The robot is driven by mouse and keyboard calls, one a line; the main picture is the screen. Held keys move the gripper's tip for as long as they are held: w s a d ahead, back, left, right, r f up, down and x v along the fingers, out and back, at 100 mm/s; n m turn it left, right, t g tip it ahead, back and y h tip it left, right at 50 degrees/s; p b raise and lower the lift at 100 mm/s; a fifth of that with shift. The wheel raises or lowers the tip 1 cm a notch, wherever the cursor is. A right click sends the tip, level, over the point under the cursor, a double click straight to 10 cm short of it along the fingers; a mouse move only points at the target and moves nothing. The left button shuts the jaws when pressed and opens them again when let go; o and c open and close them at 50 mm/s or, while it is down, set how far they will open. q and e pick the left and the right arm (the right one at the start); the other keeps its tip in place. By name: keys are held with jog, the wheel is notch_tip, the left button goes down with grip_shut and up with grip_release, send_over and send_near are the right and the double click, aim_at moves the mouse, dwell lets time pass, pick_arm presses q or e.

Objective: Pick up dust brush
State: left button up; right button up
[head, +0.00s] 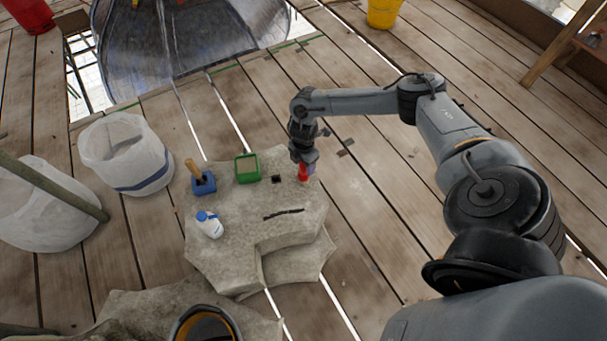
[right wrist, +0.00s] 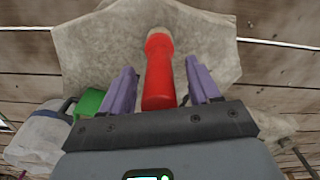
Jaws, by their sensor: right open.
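In the right wrist view the red object (right wrist: 159,75) lies between the two purple fingers of my right gripper (right wrist: 162,82), with a gap on each side. The gripper is open and holds nothing. The red object could be the dust brush's handle; no bristles show clearly. A wooden handle (head: 194,168) also sticks out of a blue holder (head: 203,184) on the block's left. My left gripper is out of view.
A white bucket (head: 126,154) stands to the left.

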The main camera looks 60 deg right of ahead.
grip_shut()
dwell(0.3)
jog(key=shift+r, duration=0.2)
